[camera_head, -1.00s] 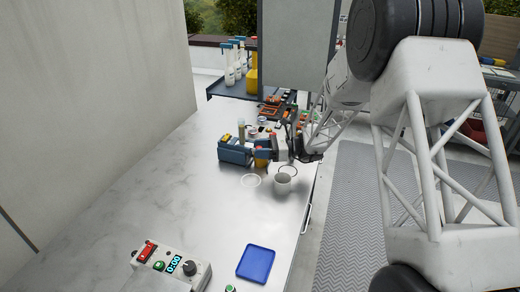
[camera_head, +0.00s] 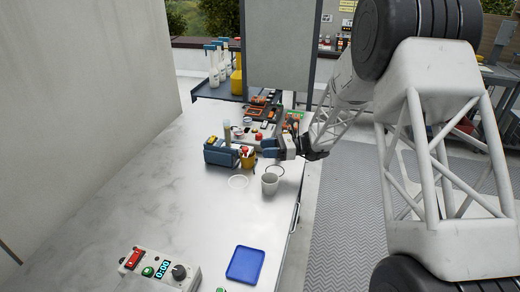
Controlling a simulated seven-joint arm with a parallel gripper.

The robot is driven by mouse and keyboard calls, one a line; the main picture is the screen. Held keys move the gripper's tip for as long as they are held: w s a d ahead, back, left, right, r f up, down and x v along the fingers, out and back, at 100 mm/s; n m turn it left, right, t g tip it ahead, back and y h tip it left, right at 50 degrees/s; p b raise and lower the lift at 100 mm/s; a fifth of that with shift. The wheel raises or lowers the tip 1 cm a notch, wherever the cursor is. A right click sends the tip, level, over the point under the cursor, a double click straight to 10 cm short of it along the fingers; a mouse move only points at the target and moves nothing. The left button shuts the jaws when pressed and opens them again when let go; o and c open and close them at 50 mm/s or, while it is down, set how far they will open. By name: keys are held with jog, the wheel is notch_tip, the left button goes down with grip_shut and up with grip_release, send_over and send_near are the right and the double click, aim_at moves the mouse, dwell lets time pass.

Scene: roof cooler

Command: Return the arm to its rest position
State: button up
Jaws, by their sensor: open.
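My arm reaches in from the right, over the far right part of the white worktop (camera_head: 150,185). My gripper (camera_head: 272,150) is small in view, beside the yellow cup (camera_head: 248,161) and behind the white cup (camera_head: 270,186). The gripper is open, and I see nothing held between its fingers. It looks apart from the white cup, which stands upright on the worktop.
A blue-grey box (camera_head: 220,153) stands left of the yellow cup. A white ring (camera_head: 238,182) lies near the white cup. A grey panel (camera_head: 280,45) rises behind. The worktop's left middle is clear.

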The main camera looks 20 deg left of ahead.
jog(key=shift+o, duration=0.2)
jog(key=shift+d, duration=0.15)
dwell(0.5)
notch_tip(320, 180, up, 8)
jog(key=m+t+h, duration=0.6)
jog(key=m+h, duration=0.6)
jog(key=h, duration=0.4)
send_over(245, 148)
jog(key=d, duration=0.1)
jog(key=shift+s+f, duration=0.15)
jog(key=shift+s, duration=0.1)
jog(key=shift+w+a+r+m+t+h, duration=0.15)
jog(key=shift+a+r+m+t, duration=0.1)
jog(key=shift+r+m, duration=0.15)
jog(key=shift+a+r+m+t+h, duration=0.15)
jog(key=shift+a+r+m+t, duration=0.1)
jog(key=shift+r+m, duration=0.1)
jog(key=shift+f, duration=0.15)
jog(key=shift+d+f, duration=0.1)
jog(key=shift+f, duration=3.7)
